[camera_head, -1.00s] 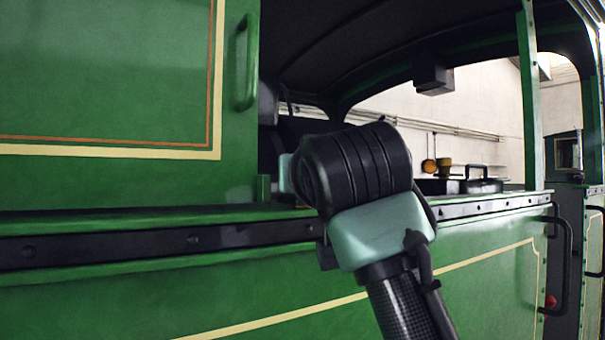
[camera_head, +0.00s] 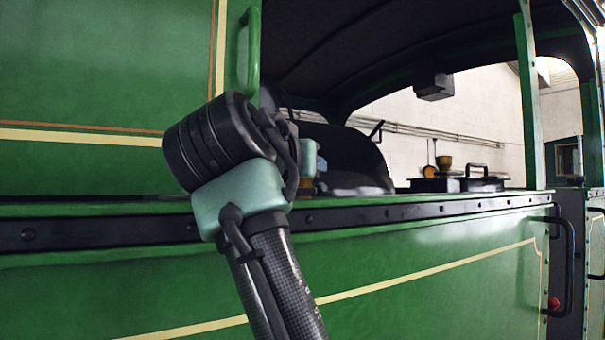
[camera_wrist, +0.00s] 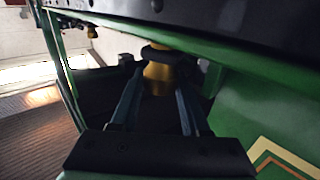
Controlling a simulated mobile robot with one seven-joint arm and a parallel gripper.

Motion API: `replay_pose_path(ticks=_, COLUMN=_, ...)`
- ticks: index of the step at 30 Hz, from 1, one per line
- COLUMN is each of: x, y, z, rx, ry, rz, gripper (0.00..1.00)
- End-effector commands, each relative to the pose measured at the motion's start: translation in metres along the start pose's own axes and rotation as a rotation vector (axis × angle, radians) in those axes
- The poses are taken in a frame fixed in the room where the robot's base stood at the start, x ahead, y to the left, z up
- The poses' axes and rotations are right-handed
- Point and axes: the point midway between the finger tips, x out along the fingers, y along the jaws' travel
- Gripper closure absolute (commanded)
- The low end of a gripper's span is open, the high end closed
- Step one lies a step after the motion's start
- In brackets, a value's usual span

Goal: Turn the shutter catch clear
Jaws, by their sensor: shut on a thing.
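In the wrist view, my gripper (camera_wrist: 157,78) reaches up under a dark beam, its two blue-grey fingers on either side of a brass-coloured piece (camera_wrist: 156,78). A dark rounded bar crosses just above that piece at the fingertips. The piece appears to be the shutter catch, and the gripper is shut on it; its exact shape and turn are in shadow. The green shutter panel (camera_head: 100,80) with a vertical handle (camera_head: 249,50) stands at upper left.
A green lower wall (camera_head: 430,250) with a dark riveted rail (camera_head: 400,214) runs along the cab side below the opening. A dark curved body (camera_head: 345,155) and a black lidded box (camera_head: 470,181) show inside. A green post (camera_head: 530,100) stands at right.

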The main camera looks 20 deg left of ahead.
Motion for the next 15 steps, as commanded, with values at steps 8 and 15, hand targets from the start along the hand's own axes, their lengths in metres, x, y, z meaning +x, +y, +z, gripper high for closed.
replay_pose_path(ticks=8, x=0.0, y=-0.0017, z=0.0001, rx=-0.001, ry=-0.001, rz=0.165, gripper=1.0)
replay_pose_path(ticks=15, x=0.0, y=-0.0007, z=-0.0002, rx=-0.002, ry=-0.001, rz=0.237, gripper=1.0)
